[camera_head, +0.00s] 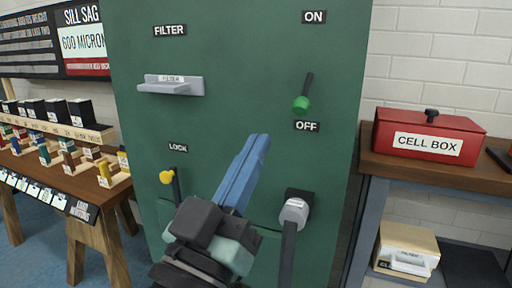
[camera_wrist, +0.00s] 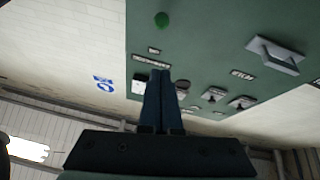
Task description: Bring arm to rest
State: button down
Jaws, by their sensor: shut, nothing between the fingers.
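My gripper (camera_head: 258,142) is in front of the green cabinet panel (camera_head: 235,60) in the head view, its blue fingers pointing up and to the right. The fingers are together with nothing between them. In the wrist view my gripper (camera_wrist: 160,75) also shows shut, with the green panel (camera_wrist: 215,30) beyond it. The gripper appears apart from the panel, though the exact gap is hard to tell. My arm's wrist covers part of the panel's lower middle.
The panel bears a grey filter handle (camera_head: 170,85), a green-knobbed lever (camera_head: 302,103) near OFF, a yellow-knobbed lock lever (camera_head: 167,177) and a grey round fitting (camera_head: 294,211). A red cell box (camera_head: 428,134) stands on the right shelf. A wooden bench (camera_head: 90,190) is at left.

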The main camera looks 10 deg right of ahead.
jog(key=s+a+r+n+t+y+p, duration=0.1)
jog(key=s+a+r+n+t+y, duration=0.25)
jog(key=r+y, duration=0.45)
jog(key=s+a+r+n+t+y+p, duration=0.15)
jog(key=s+a+r+t+y, duration=0.3)
jog(key=r, duration=0.55)
notch_tip(320, 180, up, 31)
jog(key=d+y+p, duration=0.1)
jog(key=p, duration=3)
jog(key=shift+w+r+n+t+y, duration=0.15)
jog(key=shift+w+n+t+y, duration=0.15)
jog(key=shift+y, duration=0.05)
